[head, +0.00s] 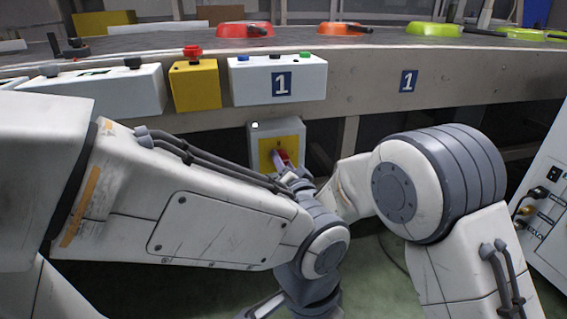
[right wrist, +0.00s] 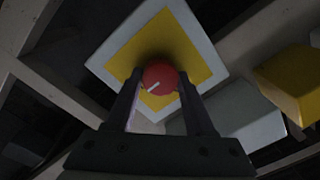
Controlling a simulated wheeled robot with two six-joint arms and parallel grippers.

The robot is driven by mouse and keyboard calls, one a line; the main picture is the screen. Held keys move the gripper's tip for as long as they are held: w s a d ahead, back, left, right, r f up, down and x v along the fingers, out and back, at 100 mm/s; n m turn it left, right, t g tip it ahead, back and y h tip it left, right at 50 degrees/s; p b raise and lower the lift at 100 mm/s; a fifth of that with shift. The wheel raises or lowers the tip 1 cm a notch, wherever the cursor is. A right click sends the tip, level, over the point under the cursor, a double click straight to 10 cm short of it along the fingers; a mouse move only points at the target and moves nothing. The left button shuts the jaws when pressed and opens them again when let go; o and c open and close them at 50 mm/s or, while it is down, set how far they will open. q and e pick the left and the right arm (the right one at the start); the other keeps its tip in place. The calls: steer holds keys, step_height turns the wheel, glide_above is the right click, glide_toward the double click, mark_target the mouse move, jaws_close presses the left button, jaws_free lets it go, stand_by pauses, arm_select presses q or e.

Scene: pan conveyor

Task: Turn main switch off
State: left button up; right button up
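The main switch is a red knob (head: 285,156) on a yellow plate (head: 266,146) on a grey box below the conveyor's edge. In the right wrist view the round red knob (right wrist: 160,79) has a white mark pointing to the lower left, and the yellow plate (right wrist: 196,62) is behind it. My right gripper (head: 286,172) is at the knob and hides part of it. Its two fingers (right wrist: 160,84) stand on either side of the knob, very close to it. I cannot tell whether they press on it. My left arm crosses the foreground; its fingers do not show.
Above the switch are a white panel (head: 306,84) with buttons and a yellow box (head: 194,88) with a red button. Red, orange and green pans (head: 240,31) lie on the conveyor. A grey cabinet (head: 544,190) with plugged cables stands at right.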

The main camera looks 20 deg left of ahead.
jaws_close()
steer(key=shift+n, duration=0.4)
steer(key=shift+r+n+h+p, duration=0.1)
steer(key=shift+n+h+p, duration=0.3)
steer(key=shift+n+p, duration=5.5)
steer(key=n+b, duration=0.4)
steer(key=shift+n+b, duration=0.3)
steer(key=shift+n, duration=0.1)
